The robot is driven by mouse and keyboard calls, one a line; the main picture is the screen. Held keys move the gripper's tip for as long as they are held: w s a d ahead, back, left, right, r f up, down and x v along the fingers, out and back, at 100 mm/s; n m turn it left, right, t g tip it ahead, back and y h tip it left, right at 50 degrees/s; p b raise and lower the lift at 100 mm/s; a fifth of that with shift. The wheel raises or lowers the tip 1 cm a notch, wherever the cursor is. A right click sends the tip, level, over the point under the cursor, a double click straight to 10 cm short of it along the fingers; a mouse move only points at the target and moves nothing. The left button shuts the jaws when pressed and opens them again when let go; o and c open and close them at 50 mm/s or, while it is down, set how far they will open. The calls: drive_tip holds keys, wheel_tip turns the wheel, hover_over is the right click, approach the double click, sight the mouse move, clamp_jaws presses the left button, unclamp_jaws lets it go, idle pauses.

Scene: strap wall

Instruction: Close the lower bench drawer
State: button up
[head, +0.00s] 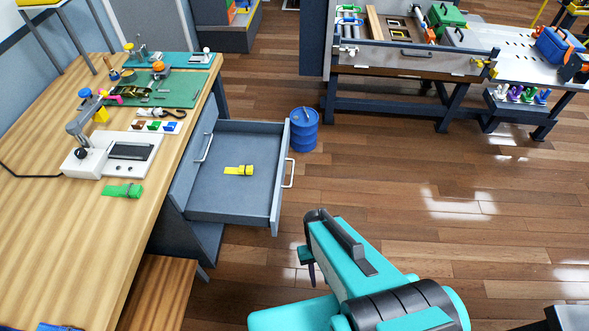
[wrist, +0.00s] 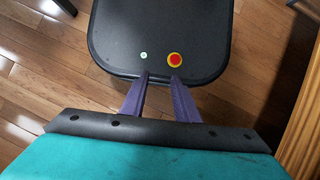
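The open bench drawer (head: 235,207) is a grey tray pulled far out from the cabinet under the wooden bench. Its white bar handle (head: 290,173) is on the right-hand front panel. A yellow strap piece (head: 240,170) lies inside. Another white handle (head: 204,148) shows on a shut front above the open drawer. My gripper (head: 309,272) is below and right of the drawer in the head view, apart from it. In the wrist view, the two purple fingers of my gripper (wrist: 160,78) are spread with nothing between them. The drawer is not in the wrist view.
A blue drum (head: 304,130) stands on the floor just beyond the drawer front. The wooden bench top (head: 60,215) holds several tools and a green strap piece (head: 123,190). Open wooden floor (head: 400,190) lies right of the drawer. A blue-framed workbench (head: 400,62) stands behind.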

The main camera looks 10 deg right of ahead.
drive_tip(key=w+r+t, duration=0.1)
drive_tip(key=w+r, duration=0.2)
drive_tip(key=w, duration=0.8)
wheel_tip(320, 180, up, 22)
drive_tip(key=m+t+y+b, duration=0.2)
drive_tip(key=m+t, duration=0.1)
drive_tip(key=t, duration=0.2)
hover_over(292, 173)
drive_tip(key=s+d, duration=0.1)
drive_tip(key=d, duration=0.2)
drive_tip(key=shift+f, duration=0.2)
drive_tip(key=shift+f, duration=0.1)
drive_tip(key=shift+w+a+f+p, duration=0.1)
drive_tip(key=shift+a+f+p, duration=0.35)
drive_tip(key=shift+f, duration=1.8)
drive_tip(key=shift+w+a+f+p, duration=0.15)
drive_tip(key=shift+a+f+p, duration=0.3)
drive_tip(key=shift+f, duration=1.8)
drive_tip(key=shift+w+a+f+p, duration=0.1)
drive_tip(key=shift+a+f+p, duration=0.35)
drive_tip(key=shift+f, duration=1.8)
drive_tip(key=shift+d, duration=0.1)
drive_tip(key=shift+c, duration=0.4)
clamp_jaws()
